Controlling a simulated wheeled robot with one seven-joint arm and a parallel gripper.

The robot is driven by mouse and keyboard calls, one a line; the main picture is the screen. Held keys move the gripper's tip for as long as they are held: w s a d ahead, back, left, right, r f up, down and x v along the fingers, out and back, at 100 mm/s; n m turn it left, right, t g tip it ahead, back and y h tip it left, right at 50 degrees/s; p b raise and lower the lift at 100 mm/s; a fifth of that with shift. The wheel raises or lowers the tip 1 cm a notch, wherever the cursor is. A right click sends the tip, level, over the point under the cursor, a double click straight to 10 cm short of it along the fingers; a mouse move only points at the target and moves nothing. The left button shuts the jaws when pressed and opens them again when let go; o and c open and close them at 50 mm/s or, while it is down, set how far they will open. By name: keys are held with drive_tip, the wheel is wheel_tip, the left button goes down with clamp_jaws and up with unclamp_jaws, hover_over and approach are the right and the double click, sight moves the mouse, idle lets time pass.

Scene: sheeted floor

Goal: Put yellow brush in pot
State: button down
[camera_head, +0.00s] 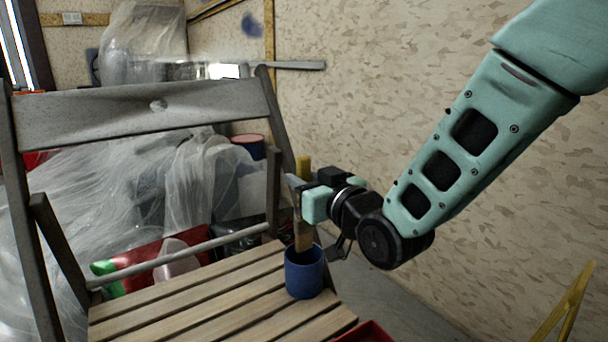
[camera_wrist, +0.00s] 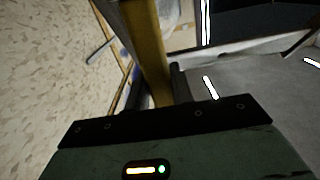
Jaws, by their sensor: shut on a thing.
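The yellow brush (camera_head: 303,236) is upright in my gripper (camera_head: 302,197), with its yellow top end above the jaws and its brown lower part below them. My gripper is shut on it. The blue pot (camera_head: 304,277) stands on the slatted seat of the wooden chair, directly below the gripper. The brush's lower end overlaps the pot's opening in the head view; how deep it reaches is hidden. In the wrist view the brush (camera_wrist: 149,48) is a yellow bar rising from the gripper; the pot is not visible there.
The wooden chair (camera_head: 190,300) has a backrest (camera_head: 150,118) behind the pot and a side post left of the gripper. A red object (camera_head: 364,333) shows at the bottom edge. Plastic sheeting covers things behind the chair. A patterned wall stands at right.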

drive_tip(key=shift+f+b, duration=2.5)
drive_tip(key=shift+f, duration=1.55)
drive_tip(key=c, duration=1.1)
unclamp_jaws()
drive_tip(key=shift+s+d, duration=0.1)
drive_tip(key=b+v, duration=0.7)
drive_tip(key=v, duration=0.2)
drive_tip(key=shift+s+d, duration=0.25)
drive_tip(key=shift+s, duration=0.05)
